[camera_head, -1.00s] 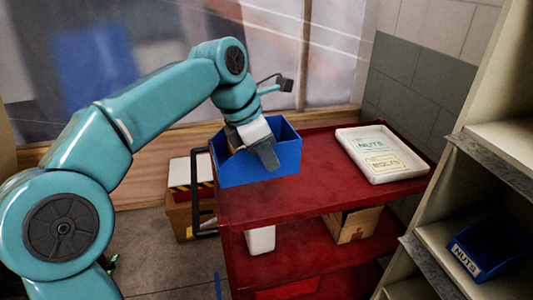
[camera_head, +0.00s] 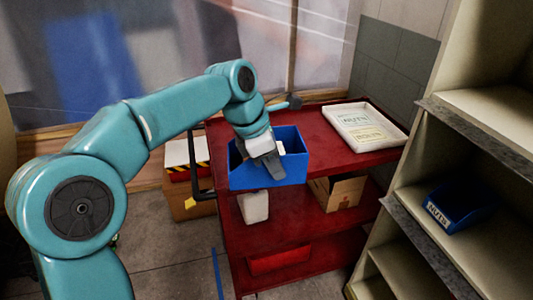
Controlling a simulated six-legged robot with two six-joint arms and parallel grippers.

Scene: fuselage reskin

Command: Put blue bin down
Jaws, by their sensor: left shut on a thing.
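The blue bin (camera_head: 292,172) is upright at the left end of the red cart's top shelf (camera_head: 335,160). Its front wall reaches the shelf's front edge. I cannot tell whether its base rests on the shelf or hangs just above it. My left gripper (camera_head: 270,163) comes down from above and is shut on the blue bin's near wall, with one dark finger outside it. Something pale shows inside the bin, partly hidden by the gripper. My right gripper is not in view.
A white tray (camera_head: 400,142) with nuts and bolts labels lies on the cart's right end. A cardboard box (camera_head: 340,190) and a white container (camera_head: 253,207) sit on the lower shelf. A beige shelf unit (camera_head: 410,200) at right holds another blue bin (camera_head: 458,208).

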